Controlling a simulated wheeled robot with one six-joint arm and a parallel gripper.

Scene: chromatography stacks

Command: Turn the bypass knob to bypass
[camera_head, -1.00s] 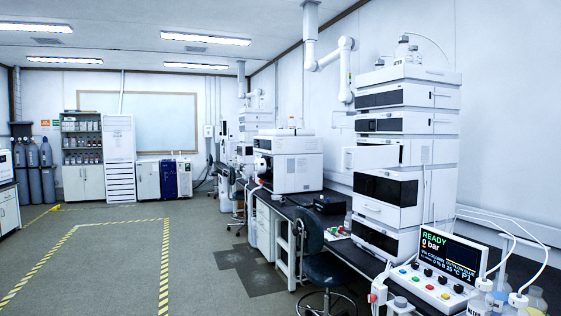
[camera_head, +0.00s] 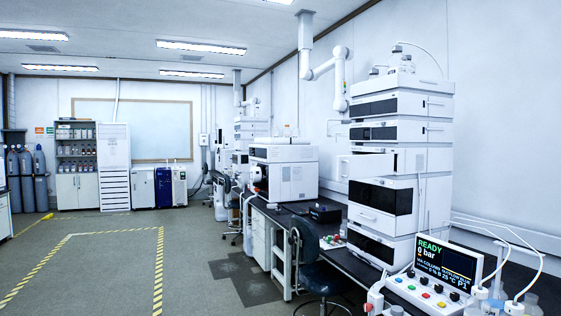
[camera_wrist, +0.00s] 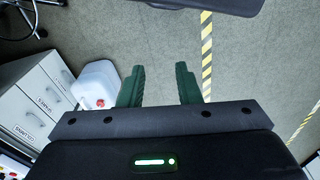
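A white control panel (camera_head: 409,284) with a lit screen (camera_head: 447,256) reading READY and 0 bar stands at the lower right in the head view. Small coloured buttons and dark knobs sit on its sloping front. They are too small for me to tell which is the bypass knob or how it is set. My gripper (camera_wrist: 159,72) shows in the wrist view with its two green fingers apart and nothing between them. My gripper is not in the head view.
A tall white instrument stack (camera_head: 400,105) stands on the dark bench behind the panel. A dark blue stool (camera_head: 318,279) stands before the bench. A white jug (camera_wrist: 98,88) stands beside white drawers (camera_wrist: 38,97). The floor (camera_head: 100,265) at left is open, with yellow-black tape.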

